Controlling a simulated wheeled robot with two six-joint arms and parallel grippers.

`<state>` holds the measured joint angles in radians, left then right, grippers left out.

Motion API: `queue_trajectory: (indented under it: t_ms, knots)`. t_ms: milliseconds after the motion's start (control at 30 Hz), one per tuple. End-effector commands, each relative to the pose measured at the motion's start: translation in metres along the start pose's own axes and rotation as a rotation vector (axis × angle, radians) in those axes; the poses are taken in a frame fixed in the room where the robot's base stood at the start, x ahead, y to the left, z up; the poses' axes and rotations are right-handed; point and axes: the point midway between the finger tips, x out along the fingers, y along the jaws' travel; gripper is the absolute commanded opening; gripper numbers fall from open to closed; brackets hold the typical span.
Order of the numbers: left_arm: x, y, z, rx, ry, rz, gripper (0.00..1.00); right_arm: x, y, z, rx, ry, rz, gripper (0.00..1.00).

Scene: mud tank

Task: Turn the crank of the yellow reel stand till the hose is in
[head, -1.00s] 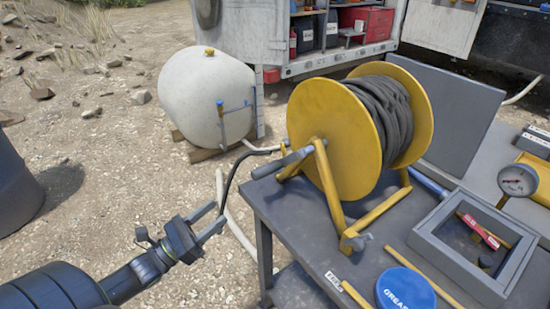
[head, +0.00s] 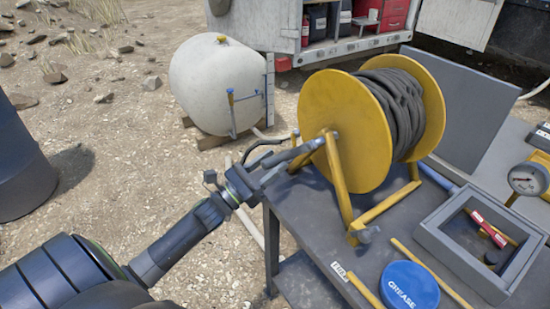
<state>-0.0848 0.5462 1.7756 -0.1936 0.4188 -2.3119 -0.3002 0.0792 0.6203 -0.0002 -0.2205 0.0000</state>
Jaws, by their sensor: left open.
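The yellow reel stand (head: 345,185) stands on the grey workbench, with a yellow-flanged drum (head: 350,125) and dark grey hose (head: 400,115) wound on it. A length of black hose (head: 262,143) hangs off the bench's left edge. The grey crank (head: 308,148) sits on the drum's near left side, its handle pointing left and down. My left gripper (head: 268,172) is open, with its fingers at the outer end of the crank handle. I cannot tell whether they touch it or the handle lies between them. My right gripper is not in view.
A grey tray (head: 440,235) with small tools, a blue grease tin (head: 408,287), yellow rods and a gauge (head: 526,179) are on the bench, right of the stand. A white tank (head: 215,85) stands behind on gravel. A dark barrel (head: 20,165) is at left.

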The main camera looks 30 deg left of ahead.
Motion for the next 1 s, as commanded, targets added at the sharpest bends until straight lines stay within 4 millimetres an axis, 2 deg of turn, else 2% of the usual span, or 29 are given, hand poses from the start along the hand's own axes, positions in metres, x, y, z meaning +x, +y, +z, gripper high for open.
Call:
queue_trajectory:
  t_ms: [167, 467, 833, 1000]
  knots:
    - [0.014, 0.0, 0.001, 0.0, 0.0, 0.001, 0.45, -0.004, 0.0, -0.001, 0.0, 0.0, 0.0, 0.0]
    - [0.016, 0.0, 0.0, 0.0, 0.001, 0.001, 0.45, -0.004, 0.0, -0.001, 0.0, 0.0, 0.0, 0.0]
    - [0.016, 0.0, 0.0, 0.0, 0.001, 0.0, 0.0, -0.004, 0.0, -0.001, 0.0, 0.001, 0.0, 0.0]
    - [0.016, 0.0, 0.0, 0.001, 0.001, 0.0, 0.0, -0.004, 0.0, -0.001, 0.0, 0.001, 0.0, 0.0]
